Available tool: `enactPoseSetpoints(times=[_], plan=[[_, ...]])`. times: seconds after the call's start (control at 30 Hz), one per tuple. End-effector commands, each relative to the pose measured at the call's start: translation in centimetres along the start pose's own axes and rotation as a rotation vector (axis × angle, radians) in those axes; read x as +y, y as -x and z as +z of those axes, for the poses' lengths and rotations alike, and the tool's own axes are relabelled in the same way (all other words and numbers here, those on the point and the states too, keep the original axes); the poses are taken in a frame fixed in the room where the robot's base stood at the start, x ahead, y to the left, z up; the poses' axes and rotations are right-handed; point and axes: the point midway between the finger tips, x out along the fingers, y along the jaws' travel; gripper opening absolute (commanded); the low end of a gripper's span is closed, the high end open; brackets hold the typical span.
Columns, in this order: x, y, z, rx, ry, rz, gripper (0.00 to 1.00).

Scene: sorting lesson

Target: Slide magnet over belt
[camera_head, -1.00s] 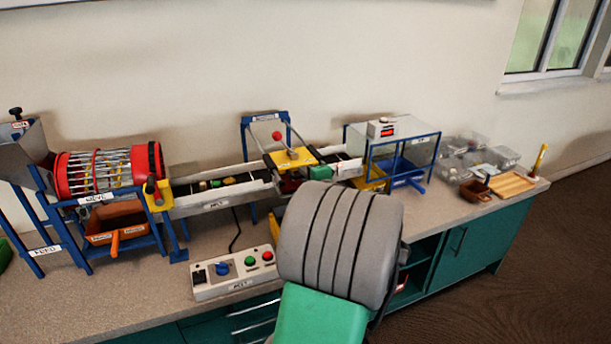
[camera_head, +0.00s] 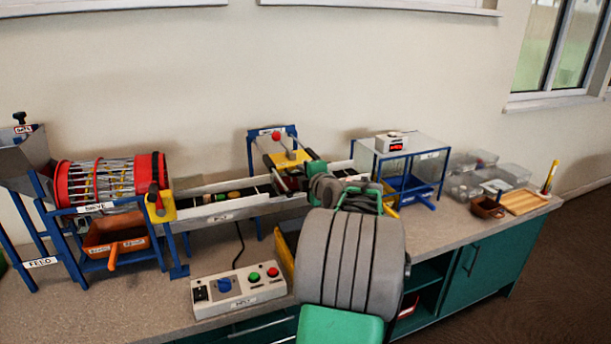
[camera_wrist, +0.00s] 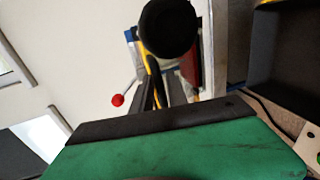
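The magnet carriage is a yellow plate (camera_head: 284,152) with a red knob (camera_head: 276,135). It sits on rails running from the blue frame (camera_head: 258,150) by the wall. The belt (camera_head: 225,199) runs beneath with several small pieces on it. My gripper (camera_head: 310,172) is low beside the carriage's front right; my arm hides the contact. In the wrist view, a red knob on a thin rod (camera_wrist: 118,100) shows left of a round black part. I cannot tell whether my fingers touch or hold anything.
A control box (camera_head: 238,290) stands in front of the belt. The sieve drum (camera_head: 110,180) and an orange-brown bin (camera_head: 116,234) are left. A clear-topped blue stand (camera_head: 412,150), clear tubs (camera_head: 480,172) and a wooden tray (camera_head: 525,202) are right. Bare counter lies front left.

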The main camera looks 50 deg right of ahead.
Motion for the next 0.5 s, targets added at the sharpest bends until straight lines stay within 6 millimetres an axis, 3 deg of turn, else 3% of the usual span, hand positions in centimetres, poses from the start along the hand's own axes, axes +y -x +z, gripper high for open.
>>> enactPoseSetpoints(times=[0.13,0.37,0.5], plan=[[0.0,0.0,0.0,0.001,0.000,0.000,0.32],[0.0,0.1,0.0,0.001,0.000,0.001,0.32],[0.1,1.3,0.1,0.000,0.001,0.002,0.32]])
